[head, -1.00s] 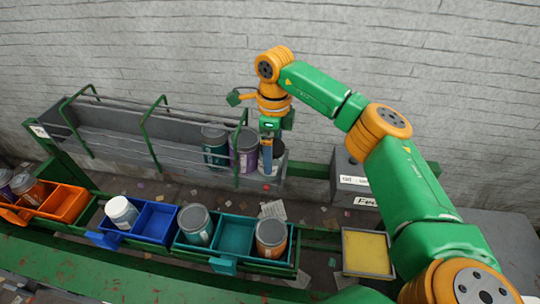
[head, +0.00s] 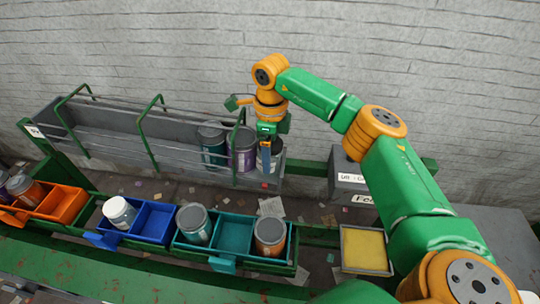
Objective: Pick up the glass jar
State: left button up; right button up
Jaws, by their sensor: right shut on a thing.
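My right gripper (head: 266,160) points down at the right end of the grey rack (head: 105,141). It is shut on a grey-lidded jar (head: 277,158), which is partly hidden behind the fingers. The jar still stands low at the rack's end, level with its neighbours; I cannot tell whether it is lifted. To its left stand a purple-labelled jar (head: 243,152) and a teal-labelled jar (head: 213,147), both behind the rack's green rail. I cannot tell from their look which jar is glass. My left gripper is not in view.
In front are orange bins (head: 66,205), blue bins (head: 154,223) and teal bins (head: 235,237), holding several lidded jars, including a white-capped one (head: 120,212). A yellow-bottomed tray (head: 365,250) lies right. A grey labelled box (head: 347,180) stands right of the rack.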

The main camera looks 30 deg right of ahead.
notch_tip(320, 180, up, 3)
jog(key=shift+f+b, duration=0.1)
jog(key=shift+b, duration=0.65)
jog(key=s+a+r+b, duration=0.2)
jog(key=s+a, duration=0.6)
jog(key=s, duration=0.3)
jog(key=s+a+r+b, duration=0.2)
jog(key=s+a+b, duration=0.1)
jog(key=s+a, duration=0.6)
jog(key=s, duration=0.3)
jog(key=shift+a, duration=0.3)
jog(key=shift+s, duration=0.1)
dwell(2.5)
